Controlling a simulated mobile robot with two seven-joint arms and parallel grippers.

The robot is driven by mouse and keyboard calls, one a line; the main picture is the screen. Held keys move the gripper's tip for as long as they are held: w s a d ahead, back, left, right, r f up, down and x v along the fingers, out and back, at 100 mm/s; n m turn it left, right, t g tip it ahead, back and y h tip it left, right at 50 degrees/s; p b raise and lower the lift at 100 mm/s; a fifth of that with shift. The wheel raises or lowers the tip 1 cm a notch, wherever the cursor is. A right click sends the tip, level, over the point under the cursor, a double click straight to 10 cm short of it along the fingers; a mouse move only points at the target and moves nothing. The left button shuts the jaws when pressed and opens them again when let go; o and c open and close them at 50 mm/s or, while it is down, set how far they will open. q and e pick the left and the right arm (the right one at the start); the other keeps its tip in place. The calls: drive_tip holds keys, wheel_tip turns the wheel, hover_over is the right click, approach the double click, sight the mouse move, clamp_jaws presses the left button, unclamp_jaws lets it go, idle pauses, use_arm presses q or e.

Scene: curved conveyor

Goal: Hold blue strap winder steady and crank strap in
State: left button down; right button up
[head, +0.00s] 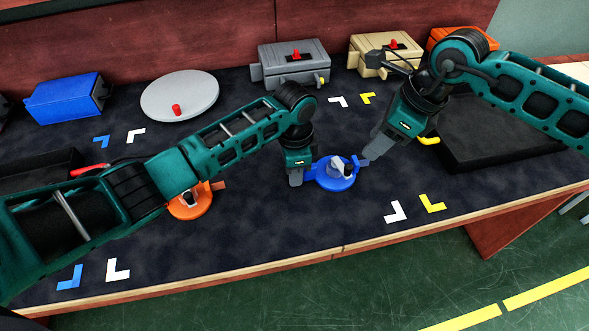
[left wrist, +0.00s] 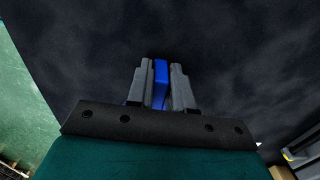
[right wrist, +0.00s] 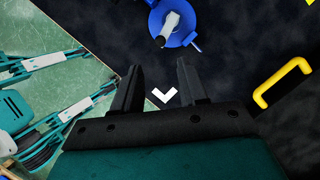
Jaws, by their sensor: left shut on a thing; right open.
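The blue strap winder (head: 334,180) lies on the dark table mat near the middle in the head view. It is a round blue disc with a grey-white piece and a dark knob on top. My left gripper (head: 296,180) is at its left side, shut on a blue part (left wrist: 160,82) of it between the fingers in the left wrist view. My right gripper (head: 372,158) is open and empty, at the winder's right. In the right wrist view the winder (right wrist: 185,38) lies beyond the open fingers (right wrist: 158,75), apart from them. The strap is not clearly visible.
An orange winder (head: 185,210) sits partly under my left arm. A grey disc with a red knob (head: 180,95), a blue box (head: 65,97), a grey box (head: 294,62) and a beige box (head: 385,52) stand behind. A black tray (head: 490,160) with a yellow handle (right wrist: 282,84) is at right.

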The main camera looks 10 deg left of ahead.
sight(349, 167)
drive_tip(key=shift+o, duration=0.2)
idle(0.3)
drive_tip(key=w+a+r+m+h, duration=0.1)
drive_tip(key=a+m+h, duration=0.1)
drive_tip(key=m, duration=1)
drive_tip(key=a+r+m+h, duration=0.2)
drive_tip(key=m, duration=1)
drive_tip(key=shift+g, duration=0.4)
wheel_tip(349, 167, down, 12)
drive_tip(key=shift+f, duration=0.15)
drive_tip(key=shift+c, duration=0.3)
clamp_jaws()
